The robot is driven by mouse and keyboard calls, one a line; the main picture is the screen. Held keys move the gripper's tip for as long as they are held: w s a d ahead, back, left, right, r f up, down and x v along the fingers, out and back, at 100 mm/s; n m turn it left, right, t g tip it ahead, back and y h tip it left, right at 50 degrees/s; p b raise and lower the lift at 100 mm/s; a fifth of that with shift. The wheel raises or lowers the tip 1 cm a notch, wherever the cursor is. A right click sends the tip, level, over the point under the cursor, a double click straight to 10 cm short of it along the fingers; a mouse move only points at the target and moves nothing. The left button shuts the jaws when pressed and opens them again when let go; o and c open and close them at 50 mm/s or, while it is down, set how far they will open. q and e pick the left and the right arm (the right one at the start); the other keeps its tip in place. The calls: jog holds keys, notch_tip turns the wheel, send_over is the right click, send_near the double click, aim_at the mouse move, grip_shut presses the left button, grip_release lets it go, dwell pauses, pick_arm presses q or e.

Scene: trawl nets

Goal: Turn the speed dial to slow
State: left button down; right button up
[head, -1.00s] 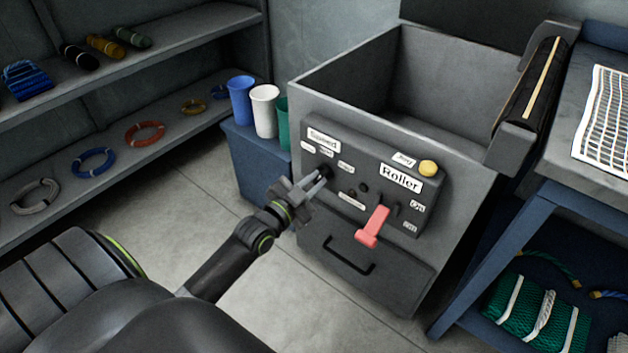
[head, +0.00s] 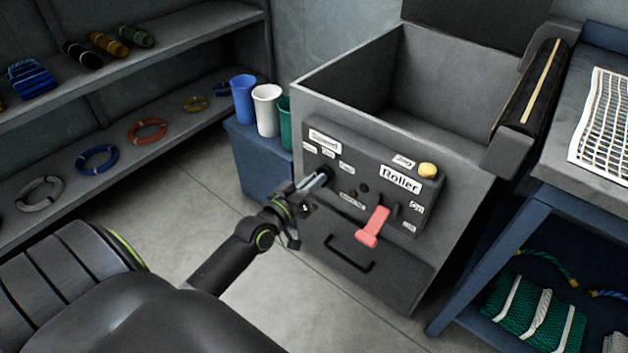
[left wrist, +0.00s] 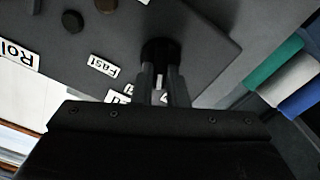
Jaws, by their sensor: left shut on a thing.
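The speed dial (head: 328,171) is a small black knob at the left of the grey control panel, below the white "Speed" label (head: 325,141). My left gripper (head: 321,179) is shut on the dial, with its fingers at either side of it. In the left wrist view the dark dial (left wrist: 158,50) sits between the fingertips of my gripper (left wrist: 159,76). A "Fast" label (left wrist: 103,65) is beside it there. Other labels are partly hidden behind the fingers, and I cannot read the dial's pointer. My right gripper is not in view.
The panel also carries a red lever (head: 373,228), a yellow button (head: 427,170) and a "Roller" label (head: 401,180). A drawer handle (head: 350,254) is below. Cups (head: 266,108) stand to the left on a blue cabinet. The floor in front is clear.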

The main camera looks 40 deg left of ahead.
pick_arm(q)
jog(key=shift+a+f+n, duration=0.1)
jog(key=shift+n, duration=1.5)
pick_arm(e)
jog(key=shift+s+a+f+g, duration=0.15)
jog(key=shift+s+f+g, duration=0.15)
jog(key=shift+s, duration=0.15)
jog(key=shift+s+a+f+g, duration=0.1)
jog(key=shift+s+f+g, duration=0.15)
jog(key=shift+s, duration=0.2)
pick_arm(q)
jog(key=shift+n, duration=0.3)
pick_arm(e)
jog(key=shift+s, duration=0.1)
pick_arm(q)
jog(key=c, duration=1.4)
grip_release()
jog(key=shift+c, duration=0.2)
